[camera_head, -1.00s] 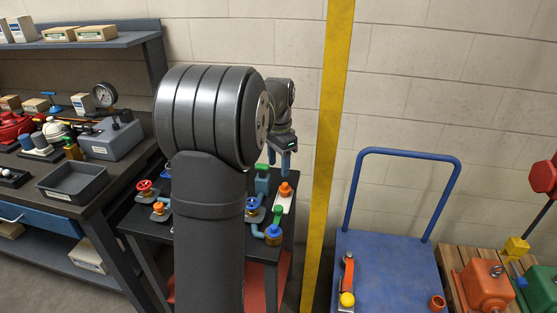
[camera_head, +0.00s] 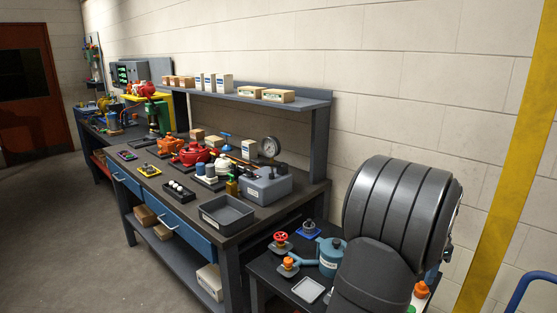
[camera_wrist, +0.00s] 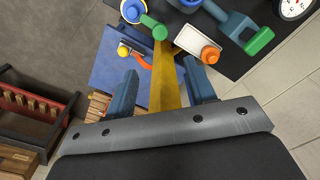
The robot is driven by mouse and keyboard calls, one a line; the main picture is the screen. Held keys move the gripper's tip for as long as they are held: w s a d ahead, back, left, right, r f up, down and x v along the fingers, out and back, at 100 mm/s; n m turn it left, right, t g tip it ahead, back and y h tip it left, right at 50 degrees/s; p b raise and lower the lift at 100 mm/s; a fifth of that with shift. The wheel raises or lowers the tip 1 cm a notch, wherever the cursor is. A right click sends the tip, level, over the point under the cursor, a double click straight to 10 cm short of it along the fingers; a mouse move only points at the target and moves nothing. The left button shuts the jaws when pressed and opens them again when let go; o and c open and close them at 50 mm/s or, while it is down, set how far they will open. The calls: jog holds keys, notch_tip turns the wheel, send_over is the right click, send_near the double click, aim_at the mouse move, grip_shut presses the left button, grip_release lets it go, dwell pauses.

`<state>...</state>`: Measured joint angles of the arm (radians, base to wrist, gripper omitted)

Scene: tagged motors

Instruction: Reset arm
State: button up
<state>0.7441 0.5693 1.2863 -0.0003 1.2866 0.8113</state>
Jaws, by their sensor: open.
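My gripper (camera_wrist: 162,92) shows in the wrist view with its two blue fingers apart and nothing between them. It points down above the floor area beside a dark table, with the yellow stripe (camera_wrist: 165,75) seen between the fingers. In the head view my own dark arm fills the lower right, and the gripper is hidden behind it or out of frame. No tagged motor can be made out for certain in the current views.
A dark workbench (camera_head: 245,228) carries a red device (camera_head: 195,153), a grey tray (camera_head: 226,212) and a gauge (camera_head: 269,147). A small table beside my arm holds valves and a teal pot (camera_head: 331,257). A blue cart (camera_wrist: 105,68) lies below the gripper.

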notch_tip(320, 180, down, 14)
jog(key=shift+f, duration=0.2)
dwell(0.4)
notch_tip(320, 180, up, 17)
notch_tip(320, 180, down, 17)
jog(key=shift+f, duration=0.1)
jog(key=m, duration=1.2)
jog(key=shift+m, duration=2.5)
